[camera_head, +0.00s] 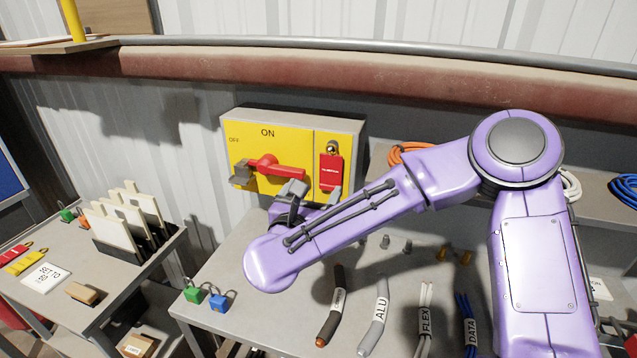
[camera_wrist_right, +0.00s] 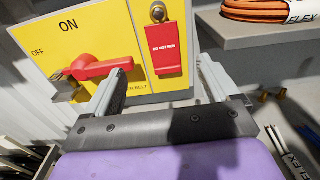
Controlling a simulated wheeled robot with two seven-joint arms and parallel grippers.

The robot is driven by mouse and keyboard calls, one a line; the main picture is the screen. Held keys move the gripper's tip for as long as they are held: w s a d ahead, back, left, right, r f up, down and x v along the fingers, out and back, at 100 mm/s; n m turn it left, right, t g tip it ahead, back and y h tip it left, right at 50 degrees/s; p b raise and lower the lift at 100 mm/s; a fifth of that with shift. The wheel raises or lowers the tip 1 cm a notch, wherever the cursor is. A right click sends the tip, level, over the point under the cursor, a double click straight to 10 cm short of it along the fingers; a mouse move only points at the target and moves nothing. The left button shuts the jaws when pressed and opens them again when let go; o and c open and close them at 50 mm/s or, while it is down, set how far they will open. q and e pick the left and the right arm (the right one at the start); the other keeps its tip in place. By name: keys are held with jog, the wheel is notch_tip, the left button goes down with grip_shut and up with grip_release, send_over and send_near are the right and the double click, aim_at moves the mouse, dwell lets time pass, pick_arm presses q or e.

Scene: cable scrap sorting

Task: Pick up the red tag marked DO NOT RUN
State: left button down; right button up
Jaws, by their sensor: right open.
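The red tag (camera_head: 331,171) hangs from a round metal fitting on the right part of the yellow switch panel (camera_head: 240,150). In the right wrist view the tag (camera_wrist_right: 166,50) shows white lettering DO NOT RUN. My right gripper (camera_head: 315,193) is open and empty in front of the panel, near the tag's lower end. In the wrist view its fingers (camera_wrist_right: 162,68) stand apart, one left and one right of the tag; the gap in depth is hard to judge. My left gripper is not in view.
A red switch handle (camera_head: 275,168) lies left of the tag. Green (camera_head: 193,294) and blue (camera_head: 217,302) padlocks and labelled cable pieces (camera_head: 375,325) lie on the bench (camera_head: 270,320). Orange cable (camera_head: 405,153) lies on the shelf at right. Another red tag (camera_head: 14,254) lies on the left table.

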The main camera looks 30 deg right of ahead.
jog(key=f, duration=0.1)
jog(key=p, duration=0.3)
send_near(331, 165)
jog(key=x, duration=0.4)
jog(key=p+x, duration=0.2)
jog(key=x, duration=0.1)
jog(key=shift+w+d+r, duration=0.1)
jog(key=shift+r, duration=0.05)
jog(key=shift+w+d+p, duration=0.1)
jog(key=shift+d+p, duration=0.1)
jog(key=shift+p, duration=0.1)
jog(key=shift+w+d+f, duration=0.1)
jog(key=shift+w+f, duration=0.1)
jog(key=shift+f, duration=0.1)
jog(key=c, duration=0.9)
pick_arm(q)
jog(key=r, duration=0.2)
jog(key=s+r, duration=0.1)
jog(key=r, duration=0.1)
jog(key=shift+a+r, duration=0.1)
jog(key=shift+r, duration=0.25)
pick_arm(e)
jog(key=shift+s+r, duration=0.1)
jog(key=shift+c, duration=1.1)
